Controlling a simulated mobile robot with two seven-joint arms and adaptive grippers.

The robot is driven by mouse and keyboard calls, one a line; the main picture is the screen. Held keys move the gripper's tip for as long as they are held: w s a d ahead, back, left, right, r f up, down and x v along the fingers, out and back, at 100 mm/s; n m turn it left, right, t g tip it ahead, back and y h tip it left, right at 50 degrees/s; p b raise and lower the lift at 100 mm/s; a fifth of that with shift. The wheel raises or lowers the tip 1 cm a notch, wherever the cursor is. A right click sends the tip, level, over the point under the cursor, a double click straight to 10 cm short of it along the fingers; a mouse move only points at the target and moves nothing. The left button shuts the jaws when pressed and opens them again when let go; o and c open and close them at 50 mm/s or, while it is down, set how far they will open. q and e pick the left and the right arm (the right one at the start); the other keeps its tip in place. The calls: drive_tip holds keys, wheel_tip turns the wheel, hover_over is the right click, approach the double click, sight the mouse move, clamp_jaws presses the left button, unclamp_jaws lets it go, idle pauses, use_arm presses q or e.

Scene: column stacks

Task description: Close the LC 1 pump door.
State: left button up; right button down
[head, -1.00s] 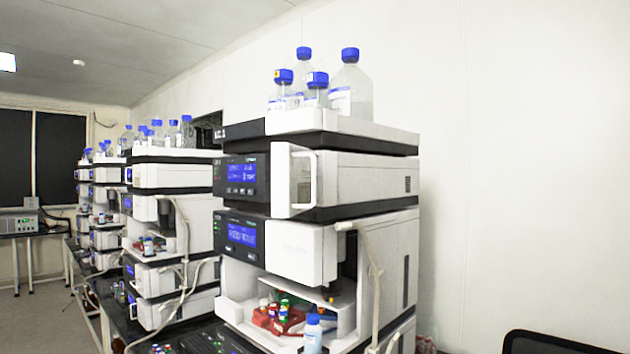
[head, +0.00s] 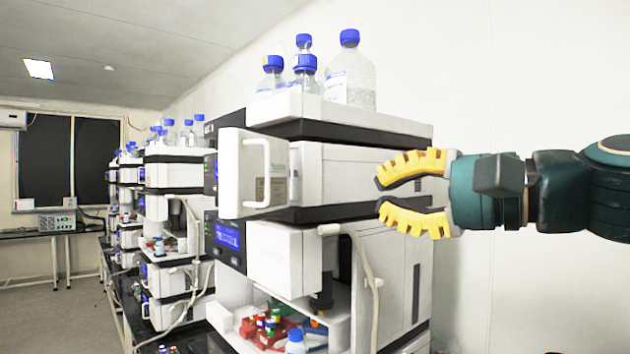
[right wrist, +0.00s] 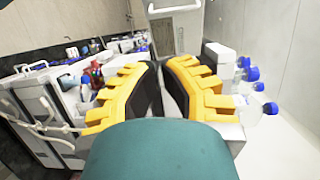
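The LC 1 pump door (head: 235,180) is a white panel with a bar handle (head: 263,172) on the upper module of the nearest stack. It stands open, swung out and partly covering the module's display. In the right wrist view the door (right wrist: 178,38) shows at the top, beyond the fingers, with its handle (right wrist: 174,8). My right gripper (head: 379,195) has yellow fingers apart, with nothing between them. It comes in from the right, in front of the stack's side, and is apart from the door. My left gripper is not in view.
Several blue-capped bottles (head: 349,75) stand on top of the stack. A pale tube (head: 372,262) hangs from the module below, above a tray of small vials (head: 268,325). More stacks (head: 180,180) line the bench at left. The right wall side is clear.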

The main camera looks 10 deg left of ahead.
drive_tip(key=s+r, duration=0.1)
drive_tip(key=r, duration=0.1)
drive_tip(key=p, duration=0.2)
approach(250, 180)
drive_tip(key=x, duration=0.4)
drive_tip(key=shift+w+a, duration=0.1)
drive_tip(key=shift+w, duration=0.1)
drive_tip(key=shift+a, duration=0.15)
